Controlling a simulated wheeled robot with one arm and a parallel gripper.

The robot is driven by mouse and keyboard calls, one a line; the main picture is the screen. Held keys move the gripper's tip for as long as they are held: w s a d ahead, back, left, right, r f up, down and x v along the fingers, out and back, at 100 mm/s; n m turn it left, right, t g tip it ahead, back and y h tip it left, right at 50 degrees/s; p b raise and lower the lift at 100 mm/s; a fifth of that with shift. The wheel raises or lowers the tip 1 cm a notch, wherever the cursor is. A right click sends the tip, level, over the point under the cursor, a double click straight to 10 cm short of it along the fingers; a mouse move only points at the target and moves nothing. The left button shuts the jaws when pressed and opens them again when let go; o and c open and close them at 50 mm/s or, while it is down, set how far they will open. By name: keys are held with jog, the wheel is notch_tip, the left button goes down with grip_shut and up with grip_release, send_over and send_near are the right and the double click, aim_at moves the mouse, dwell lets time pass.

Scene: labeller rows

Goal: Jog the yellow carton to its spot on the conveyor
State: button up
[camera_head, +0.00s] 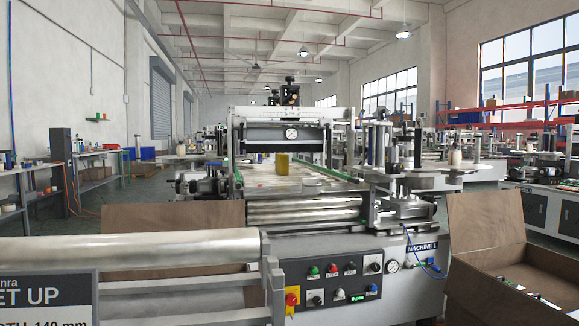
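The yellow carton (282,164) is a small box standing upright on the conveyor (262,185) of the labelling machine in the middle of the view. A green rail (340,175) runs along the conveyor's right side. The front control panel (345,278) has green, red and black buttons, a red knob on yellow (292,299) and a small green display (357,298). Any spot mark on the conveyor is too small to make out. My gripper is not in view.
A large metal roller (130,247) and a dark sign (48,298) reading "ET UP" fill the left foreground. An open cardboard box (490,230) stands at the right front. Benches with goods (95,155) line the left wall. Grey floor (145,190) shows between.

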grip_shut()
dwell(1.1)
